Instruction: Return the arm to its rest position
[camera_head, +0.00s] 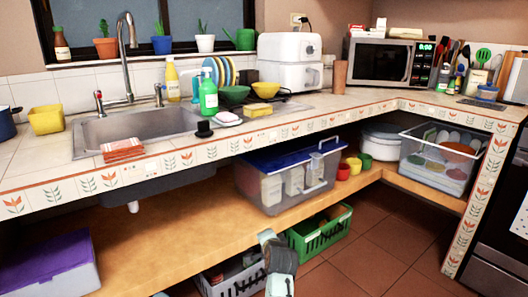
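My gripper (269,240) shows at the bottom centre, below the wooden lower shelf and just left of a green basket in the picture. Only a small grey part of it and a pale piece of my arm (280,285) are in view. The fingers are too small and unclear to tell open from shut. I see no object in it. The rest of my arm is cut off by the bottom edge.
A green basket (322,235) and a white basket (232,280) stand low by the gripper. A blue-lidded clear bin (290,180) sits on the wooden shelf (165,245) above. The tiled counter with the sink (140,130) is higher. Brown floor (400,245) is clear at right.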

